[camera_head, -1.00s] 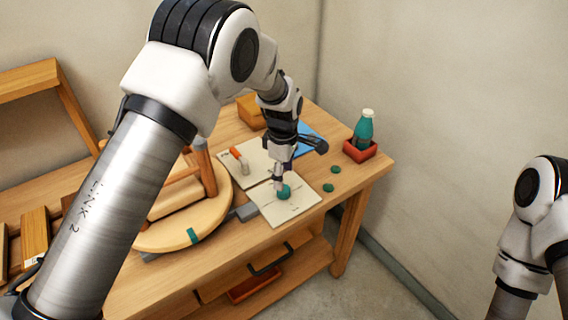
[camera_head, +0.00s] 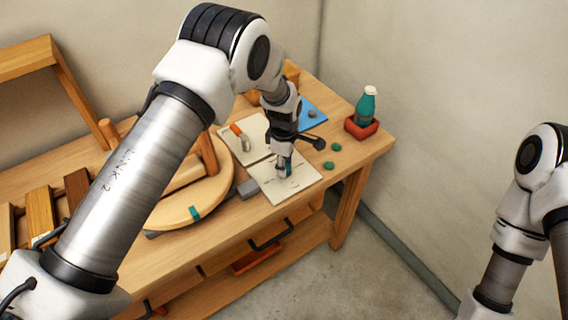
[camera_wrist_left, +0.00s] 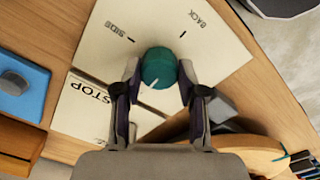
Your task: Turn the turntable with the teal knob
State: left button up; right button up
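The teal knob (camera_wrist_left: 158,67) sits on a pale card (camera_wrist_left: 100,42) with printed words, one reading BACK, and short dark marks. A white pointer line shows on its near side. My left gripper (camera_wrist_left: 159,75) is lowered around the knob, one finger on each side, with no clear gap. In the head view my left gripper (camera_head: 284,169) mostly hides the knob. The round wooden turntable (camera_head: 180,214), with a teal mark (camera_head: 194,213) on its rim, stands left of the card and carries wooden seat parts (camera_head: 208,152). My left arm hides part of it. My right gripper is out of view.
A second card (camera_head: 250,152) reading STOP holds an orange-and-white switch (camera_head: 240,135). A blue panel (camera_head: 312,115) lies behind. A teal bottle (camera_head: 366,104) stands in a red tray (camera_head: 361,129). Loose teal pieces (camera_head: 336,147) lie at the right. A grey block (camera_head: 247,188) sits beside the turntable.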

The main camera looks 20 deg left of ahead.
pick_arm(q)
jog(key=shift+s+f, duration=0.1)
jog(key=shift+c, duration=1.2)
jog(key=shift+f, duration=0.1)
